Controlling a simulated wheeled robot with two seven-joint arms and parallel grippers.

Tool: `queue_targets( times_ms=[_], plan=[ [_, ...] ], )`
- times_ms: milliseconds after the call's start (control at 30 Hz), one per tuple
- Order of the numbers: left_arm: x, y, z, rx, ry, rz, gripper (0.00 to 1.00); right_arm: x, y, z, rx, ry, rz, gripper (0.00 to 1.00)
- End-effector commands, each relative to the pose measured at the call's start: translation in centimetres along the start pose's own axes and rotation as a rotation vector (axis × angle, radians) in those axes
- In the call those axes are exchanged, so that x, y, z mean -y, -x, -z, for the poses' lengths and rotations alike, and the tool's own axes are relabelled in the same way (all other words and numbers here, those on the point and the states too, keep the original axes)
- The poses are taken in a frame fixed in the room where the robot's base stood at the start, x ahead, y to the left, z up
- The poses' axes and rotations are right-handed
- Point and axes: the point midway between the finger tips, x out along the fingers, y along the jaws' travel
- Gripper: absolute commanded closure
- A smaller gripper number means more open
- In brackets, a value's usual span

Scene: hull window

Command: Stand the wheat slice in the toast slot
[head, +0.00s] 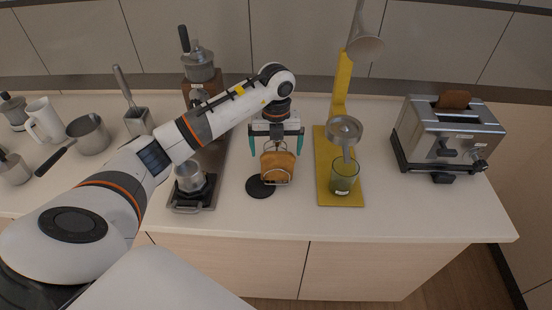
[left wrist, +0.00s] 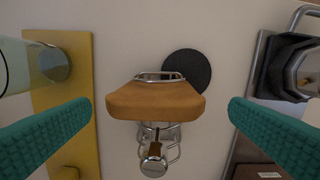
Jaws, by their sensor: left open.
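A golden-brown bread slice (head: 278,166) stands in a small wire rack (head: 268,181) at the middle of the counter. It also shows from above in the left wrist view (left wrist: 156,100), with wire loops at both sides. A darker brown slice (head: 454,100) sticks up out of the slot of the steel toaster (head: 447,125) at the right. I cannot tell by any mark which slice is wheat. My left gripper (head: 277,147) is open above the rack, its teal fingers on either side of the golden slice with gaps to both. My right gripper is out of view.
A black round coaster (head: 259,189) lies beside the rack.

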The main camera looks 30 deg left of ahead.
Motion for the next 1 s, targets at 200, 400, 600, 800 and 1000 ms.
queue_targets(
  times_ms=[200, 400, 600, 800, 1000],
  plan=[
    [-0.1, 4.8, 0.1, -0.005, -0.001, -0.003, 0.0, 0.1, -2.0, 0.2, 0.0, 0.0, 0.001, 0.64],
    [0.0, 7.5, 0.0, -0.002, -0.001, -0.001, 0.0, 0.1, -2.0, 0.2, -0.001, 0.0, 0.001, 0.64],
    [0.0, 8.1, 0.0, 0.001, 0.0, 0.001, 0.0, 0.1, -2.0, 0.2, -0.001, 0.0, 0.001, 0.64],
    [0.0, 8.1, 0.0, 0.001, 0.0, 0.0, 0.0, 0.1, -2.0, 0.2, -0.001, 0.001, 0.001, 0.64],
    [0.0, 8.1, 0.0, 0.001, 0.0, 0.0, 0.0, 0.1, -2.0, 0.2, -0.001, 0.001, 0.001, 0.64]
  ],
)
